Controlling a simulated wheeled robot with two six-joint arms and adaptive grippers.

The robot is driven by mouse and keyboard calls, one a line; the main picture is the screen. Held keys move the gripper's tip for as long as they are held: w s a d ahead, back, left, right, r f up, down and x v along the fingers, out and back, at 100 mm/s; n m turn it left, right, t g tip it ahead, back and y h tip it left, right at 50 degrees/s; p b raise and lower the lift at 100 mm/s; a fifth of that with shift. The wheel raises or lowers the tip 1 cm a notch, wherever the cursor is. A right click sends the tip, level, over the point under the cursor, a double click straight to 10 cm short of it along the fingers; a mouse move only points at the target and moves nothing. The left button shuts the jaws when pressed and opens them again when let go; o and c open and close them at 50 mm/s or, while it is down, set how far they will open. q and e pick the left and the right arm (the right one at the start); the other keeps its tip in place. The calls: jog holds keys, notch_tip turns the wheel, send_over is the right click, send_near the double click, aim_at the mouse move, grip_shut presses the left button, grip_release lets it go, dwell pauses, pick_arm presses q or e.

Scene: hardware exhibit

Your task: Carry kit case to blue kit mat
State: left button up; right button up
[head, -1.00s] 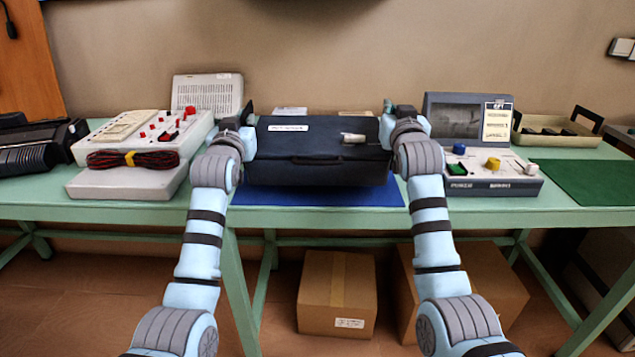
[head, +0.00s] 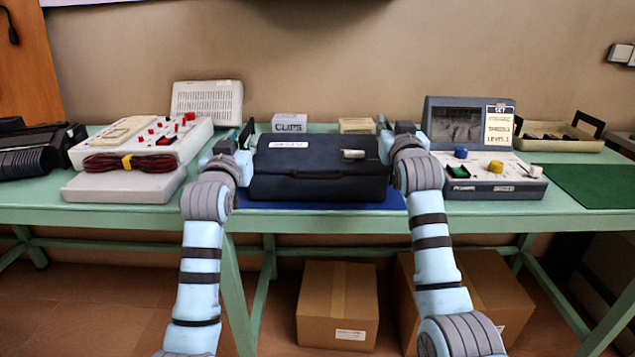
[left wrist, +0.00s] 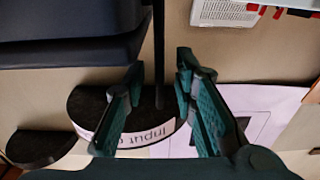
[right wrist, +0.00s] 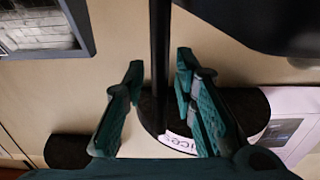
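The dark kit case (head: 318,184) sits on the blue kit mat (head: 300,206), which shows as a strip along its front and sides. A small pale cylinder (head: 353,154) lies on the lid. My left gripper (head: 246,134) is at the case's left side and my right gripper (head: 383,127) at its right side. In the left wrist view a thin black side handle (left wrist: 159,40) stands between spread fingers, with gaps on both sides. The right wrist view shows the same around the other handle (right wrist: 160,40). Both grippers are open around the handles.
A white device with red knobs and a cable bundle (head: 130,163) stands close on the left. A grey screen unit (head: 470,125) and a knob panel (head: 490,185) stand close on the right. A clips box (head: 289,123) is behind the case. A green mat (head: 590,185) lies clear far right.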

jog(key=shift+s, duration=0.2)
pick_arm(q)
jog(key=s, duration=0.8)
jog(key=shift+s, duration=0.25)
pick_arm(e)
jog(key=s, duration=1.1)
jog(key=shift+s+a, duration=0.15)
jog(key=shift+s, duration=0.2)
pick_arm(q)
jog(key=shift+a, duration=0.1)
